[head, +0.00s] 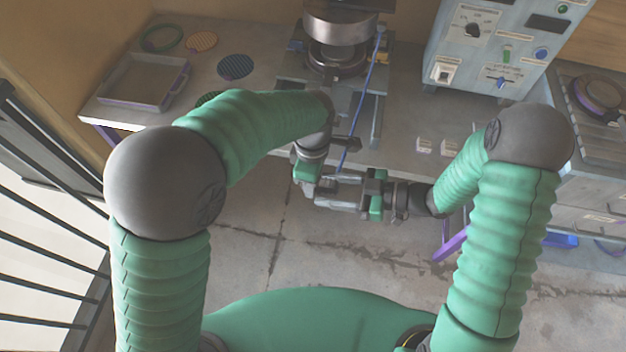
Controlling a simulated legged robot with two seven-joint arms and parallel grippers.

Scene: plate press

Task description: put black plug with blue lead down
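The blue lead (367,85) hangs from the right side of the press, over the table's front edge, down to my two grippers. The black plug at its end cannot be made out; the grippers hide its place. My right gripper (326,193) points left in front of the table edge, its two fingers lying one above the other in the picture. My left gripper (318,184) comes down from above and meets the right fingertips, overlapping them. It is too small and crowded to tell whether either gripper is shut on the plug.
The plate press (338,25) stands at the back of the table. A grey control box (490,45) with knobs and a socket stands to its right. A shallow tray (140,85) and several round discs lie at left. Two small white blocks (424,146) sit near the front edge.

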